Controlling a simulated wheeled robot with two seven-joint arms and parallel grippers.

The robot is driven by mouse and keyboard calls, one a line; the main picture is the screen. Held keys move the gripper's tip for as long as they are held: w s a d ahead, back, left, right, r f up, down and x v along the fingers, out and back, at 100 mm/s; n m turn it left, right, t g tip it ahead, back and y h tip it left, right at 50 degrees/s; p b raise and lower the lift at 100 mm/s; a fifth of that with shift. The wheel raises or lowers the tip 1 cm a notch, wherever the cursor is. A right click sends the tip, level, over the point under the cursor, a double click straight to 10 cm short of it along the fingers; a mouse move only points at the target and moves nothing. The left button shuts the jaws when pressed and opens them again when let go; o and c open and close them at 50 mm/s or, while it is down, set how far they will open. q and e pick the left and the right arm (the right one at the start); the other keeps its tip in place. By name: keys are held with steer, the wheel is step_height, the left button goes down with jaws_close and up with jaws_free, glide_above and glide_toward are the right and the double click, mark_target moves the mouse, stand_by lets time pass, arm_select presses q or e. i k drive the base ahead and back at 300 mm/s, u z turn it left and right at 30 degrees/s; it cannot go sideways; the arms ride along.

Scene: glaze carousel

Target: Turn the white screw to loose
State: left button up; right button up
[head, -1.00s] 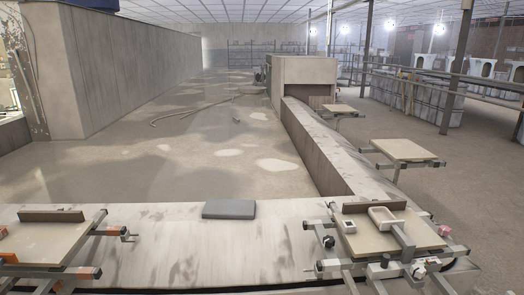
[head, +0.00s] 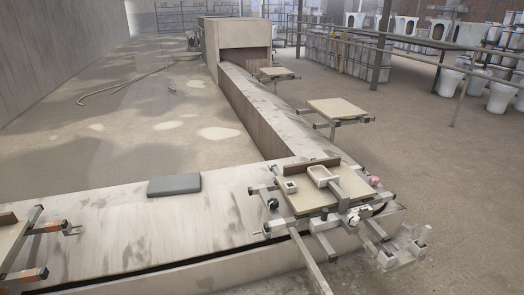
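A white screw (head: 354,216) sits on the metal frame at the front right of the nearest right-hand carriage (head: 302,205). It is small in the head view, and its turned position cannot be told. The carriage has a beige board with a small white square block (head: 290,186) and a pale open-topped tray-like piece (head: 322,176) on it. Neither of my grippers can be made out in the head view.
A pink knob (head: 375,181) and a dark knob (head: 272,204) are on the same carriage. A pale, partly see-through part (head: 402,251) lies at its right end. A grey pad (head: 174,185) lies on the track. Other carriages (head: 337,111) stand behind. Floor at right is open.

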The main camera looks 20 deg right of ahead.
mark_target(353, 218)
steer(key=u, duration=0.2)
steer(key=k, duration=0.15)
steer(key=z, duration=2.2)
steer(key=i, duration=1.5)
steer(key=u, duration=0.4)
